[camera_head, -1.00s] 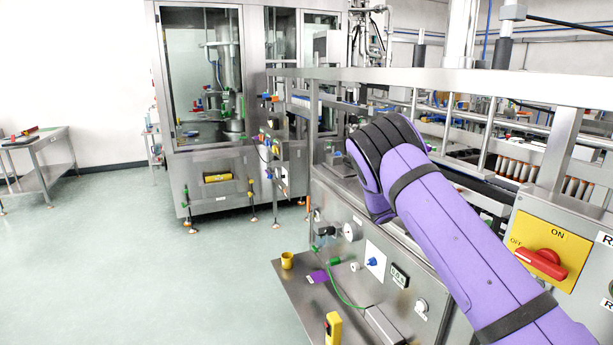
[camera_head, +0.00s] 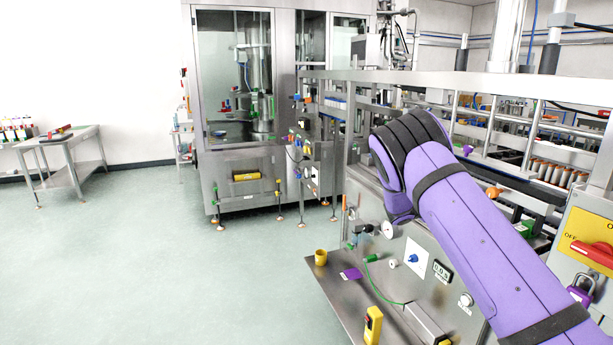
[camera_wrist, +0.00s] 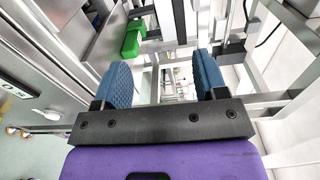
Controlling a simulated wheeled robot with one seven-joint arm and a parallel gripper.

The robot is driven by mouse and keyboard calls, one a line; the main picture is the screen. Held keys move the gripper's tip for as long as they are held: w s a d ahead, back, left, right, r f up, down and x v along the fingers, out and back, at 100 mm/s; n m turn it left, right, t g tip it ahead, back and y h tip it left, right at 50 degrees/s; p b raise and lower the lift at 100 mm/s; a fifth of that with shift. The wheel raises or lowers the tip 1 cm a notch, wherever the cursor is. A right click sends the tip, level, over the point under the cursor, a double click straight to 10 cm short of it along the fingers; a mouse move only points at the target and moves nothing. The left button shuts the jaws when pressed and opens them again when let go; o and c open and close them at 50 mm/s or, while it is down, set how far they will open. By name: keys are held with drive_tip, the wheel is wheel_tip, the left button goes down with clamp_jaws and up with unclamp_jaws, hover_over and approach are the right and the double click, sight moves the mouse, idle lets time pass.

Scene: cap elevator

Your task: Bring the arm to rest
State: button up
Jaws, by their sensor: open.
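My gripper shows in the wrist view (camera_wrist: 163,82) with its two blue textured fingers apart and nothing between them. Steel frame bars and machine parts lie beyond the fingers. In the head view my purple arm reaches from the lower right up toward the steel machine (camera_head: 420,255) and bends at a black-ringed joint. The gripper itself is hidden behind the arm there.
A yellow switch panel with a red handle (camera_head: 598,255) and a purple padlock (camera_head: 580,291) are right of my arm. A shelf holds a yellow cup (camera_head: 320,257) and a yellow box (camera_head: 373,325). A glass cabinet (camera_head: 235,90) stands behind.

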drive_tip(key=s+r+m+g+y, duration=0.2)
drive_tip(key=s+r+m+y, duration=0.2)
drive_tip(key=s+r+m, duration=0.6)
drive_tip(key=s+r+m+g+y, duration=0.3)
drive_tip(key=s+r+m+y, duration=0.25)
drive_tip(key=s+m, duration=0.7)
drive_tip(key=s+a+r+m+t+y, duration=0.1)
drive_tip(key=s+a+m, duration=0.3)
drive_tip(key=s, duration=0.6)
drive_tip(key=s+a+r+m+t+y, duration=0.2)
drive_tip(key=s+a+m, duration=0.3)
drive_tip(key=s, duration=0.6)
drive_tip(key=s+a+r+m+t+y, duration=0.1)
drive_tip(key=s+a+r+m+y, duration=0.1)
drive_tip(key=s+a+m+y, duration=0.2)
drive_tip(key=s+m, duration=0.3)
drive_tip(key=s, duration=0.4)
drive_tip(key=shift+a+r+m+t, duration=0.25)
drive_tip(key=shift+a+m+t, duration=0.05)
drive_tip(key=shift+m, duration=0.05)
